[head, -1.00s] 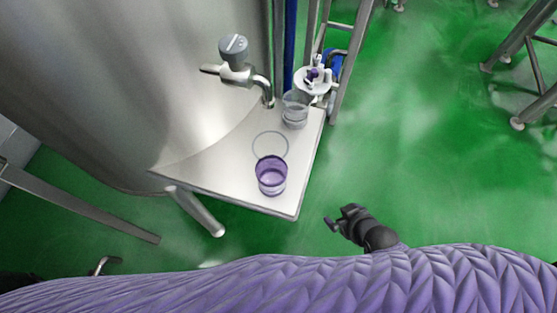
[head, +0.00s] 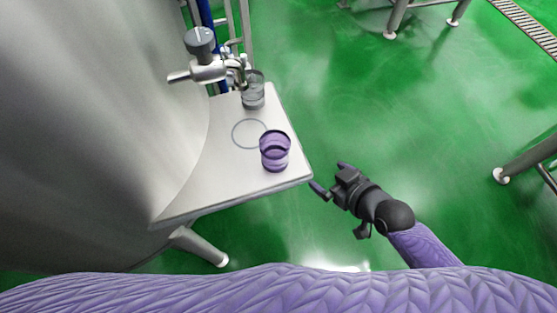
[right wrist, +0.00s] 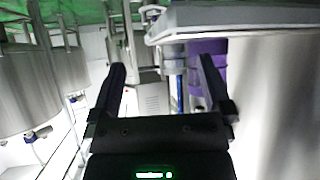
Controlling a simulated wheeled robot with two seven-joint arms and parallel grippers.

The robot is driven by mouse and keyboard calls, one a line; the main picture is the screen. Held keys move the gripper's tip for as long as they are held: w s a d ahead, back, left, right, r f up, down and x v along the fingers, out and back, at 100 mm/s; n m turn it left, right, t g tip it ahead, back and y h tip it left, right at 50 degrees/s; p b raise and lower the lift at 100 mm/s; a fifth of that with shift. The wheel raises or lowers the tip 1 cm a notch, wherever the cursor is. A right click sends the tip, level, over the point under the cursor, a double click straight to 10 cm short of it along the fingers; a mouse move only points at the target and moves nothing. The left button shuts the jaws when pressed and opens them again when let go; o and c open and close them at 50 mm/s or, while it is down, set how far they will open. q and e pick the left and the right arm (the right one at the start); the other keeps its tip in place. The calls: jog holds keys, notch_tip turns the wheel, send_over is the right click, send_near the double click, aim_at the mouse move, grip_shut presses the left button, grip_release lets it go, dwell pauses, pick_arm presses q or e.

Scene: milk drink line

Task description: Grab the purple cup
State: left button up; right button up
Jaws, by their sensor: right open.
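The purple cup (head: 275,152) is see-through and stands upright on the steel shelf (head: 185,200), near its right edge, in the head view. My right gripper (head: 331,178) is open and empty, to the right of the cup and just off the shelf's edge. A gap separates its fingertips from the cup. My left gripper is not in view.
A clear cup (head: 253,92) stands at the back of the shelf, beside a metal tap (head: 205,68). A ring mark (head: 249,133) lies behind the purple cup. A large steel tank (head: 90,110) borders the shelf on the left. Green floor is open at right.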

aim_at(266, 141)
jog(key=a+r+n+y+b, duration=0.1)
jog(key=a+r+n+y, duration=0.3)
jog(key=r, duration=0.4)
jog(key=shift+m, duration=0.7)
jog(key=b+x, duration=0.1)
jog(key=x, duration=0.2)
jog(key=b+x, duration=0.1)
jog(key=x, duration=0.2)
jog(key=s+b+x, duration=0.1)
jog(key=x, duration=0.2)
jog(key=shift+w+a+f, duration=0.2)
jog(key=shift+a+f, duration=0.05)
jog(key=shift+a, duration=0.4)
jog(key=shift+w+a+f+b, duration=0.1)
jog(key=shift+w+a+b, duration=0.15)
jog(key=shift+b, duration=0.05)
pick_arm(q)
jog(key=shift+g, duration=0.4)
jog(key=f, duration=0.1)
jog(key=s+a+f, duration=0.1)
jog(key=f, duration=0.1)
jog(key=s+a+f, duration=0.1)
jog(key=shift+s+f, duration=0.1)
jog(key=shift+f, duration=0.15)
